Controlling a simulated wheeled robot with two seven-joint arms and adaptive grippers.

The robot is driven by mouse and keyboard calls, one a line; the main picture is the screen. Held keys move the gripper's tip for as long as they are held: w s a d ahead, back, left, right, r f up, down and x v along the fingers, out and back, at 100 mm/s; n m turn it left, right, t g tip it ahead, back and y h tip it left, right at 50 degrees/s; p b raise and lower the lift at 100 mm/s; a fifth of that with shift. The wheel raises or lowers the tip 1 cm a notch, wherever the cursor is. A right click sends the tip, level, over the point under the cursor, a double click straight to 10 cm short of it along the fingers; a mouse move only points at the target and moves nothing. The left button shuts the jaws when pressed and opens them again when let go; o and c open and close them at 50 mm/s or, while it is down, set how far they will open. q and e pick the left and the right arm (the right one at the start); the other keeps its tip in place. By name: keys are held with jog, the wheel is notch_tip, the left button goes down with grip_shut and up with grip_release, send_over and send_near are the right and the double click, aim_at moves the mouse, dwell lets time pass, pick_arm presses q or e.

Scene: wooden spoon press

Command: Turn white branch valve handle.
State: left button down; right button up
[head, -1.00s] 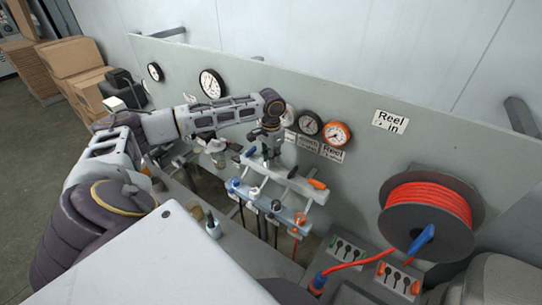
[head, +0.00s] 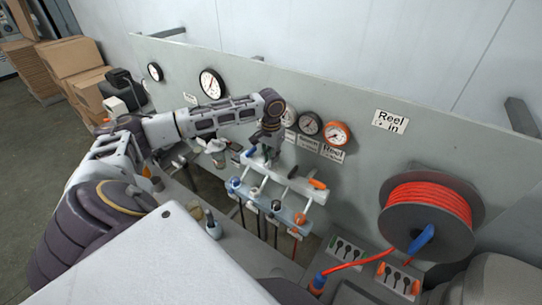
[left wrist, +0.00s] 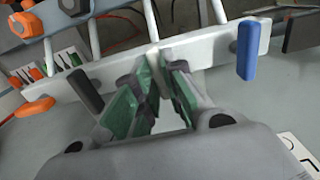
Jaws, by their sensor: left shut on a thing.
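The white upper pipe (head: 290,181) of the valve rack carries coloured branch handles. It also crosses the left wrist view (left wrist: 205,52). The blue handle (left wrist: 247,50) is at the right there, the black handle (left wrist: 86,92) and orange handle (left wrist: 35,107) at the left. My left gripper (head: 263,158) is at the rack, between the blue and black handles. Its green-padded fingers (left wrist: 156,68) are shut on the white branch valve handle, which they mostly hide, so its angle cannot be told. My right gripper is not in view.
A grey panel with gauges (head: 337,134) stands close behind the rack. A red hose reel (head: 428,208) is at the right. A lower pipe with several hanging hoses (head: 272,207) runs below. A small bottle (head: 213,227) stands on the ledge at the left.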

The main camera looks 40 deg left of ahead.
pick_arm(q)
jog(key=c, duration=1.5)
grip_release()
notch_tip(320, 180, up, 12)
